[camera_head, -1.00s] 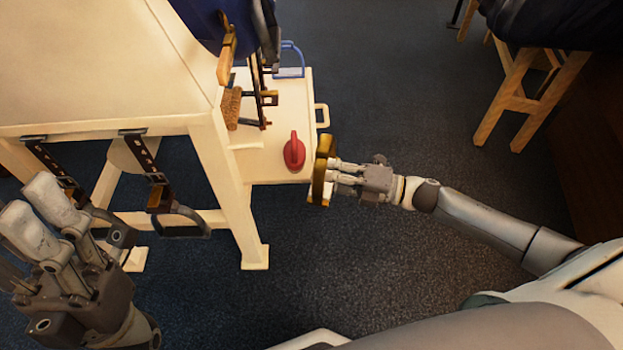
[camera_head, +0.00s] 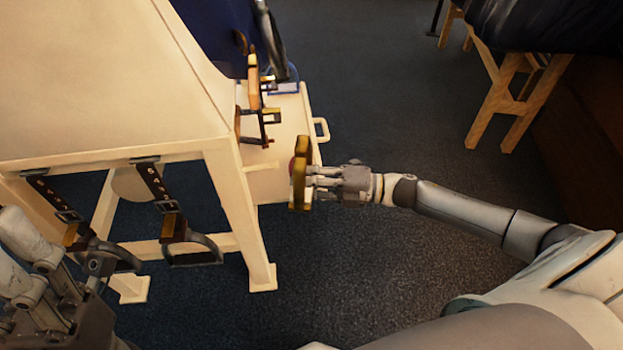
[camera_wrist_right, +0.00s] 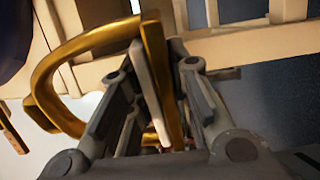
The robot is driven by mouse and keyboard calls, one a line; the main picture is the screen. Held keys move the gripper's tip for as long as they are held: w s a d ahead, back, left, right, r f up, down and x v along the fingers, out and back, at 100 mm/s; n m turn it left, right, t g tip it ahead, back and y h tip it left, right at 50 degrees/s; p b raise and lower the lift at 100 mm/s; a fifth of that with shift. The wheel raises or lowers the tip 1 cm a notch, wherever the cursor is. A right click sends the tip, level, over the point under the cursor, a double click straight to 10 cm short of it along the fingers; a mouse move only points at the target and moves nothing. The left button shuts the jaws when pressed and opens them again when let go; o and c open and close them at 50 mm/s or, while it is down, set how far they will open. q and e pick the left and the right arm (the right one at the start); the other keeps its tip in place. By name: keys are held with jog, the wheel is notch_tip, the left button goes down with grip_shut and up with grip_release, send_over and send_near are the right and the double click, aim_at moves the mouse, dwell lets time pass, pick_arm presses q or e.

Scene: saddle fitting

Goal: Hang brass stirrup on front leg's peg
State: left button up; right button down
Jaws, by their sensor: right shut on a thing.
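My right gripper (camera_head: 308,182) is shut on the brass stirrup (camera_head: 299,174), held upright in front of the bench box's near right corner. In the right wrist view, one brass side lies between the fingers (camera_wrist_right: 165,95) and the stirrup's curved loop (camera_wrist_right: 45,75) extends left. The stand's front leg (camera_head: 240,215) is left of the stirrup, with a clear gap. A short pale peg (camera_head: 260,167) seems to stick out from the leg, but it is hard to tell from the box behind. My left gripper (camera_head: 40,270) is at the lower left; its fingertips are not clear.
Two strapped dark stirrups (camera_head: 190,248) hang under the stand (camera_head: 110,80). A wooden trestle (camera_head: 510,100) is at the upper right. The floor between is clear.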

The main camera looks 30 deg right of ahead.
jog(key=w+a+f+b, duration=0.1)
jog(key=w+a+f, duration=0.1)
jog(key=a, duration=0.6)
jog(key=shift+w, duration=0.25)
dwell(0.6)
jog(key=shift+d, duration=0.1)
dwell(0.4)
jog(key=c, duration=1.3)
grip_release()
jog(key=shift+o, duration=0.2)
jog(key=v, duration=1.2)
jog(key=shift+f, duration=0.1)
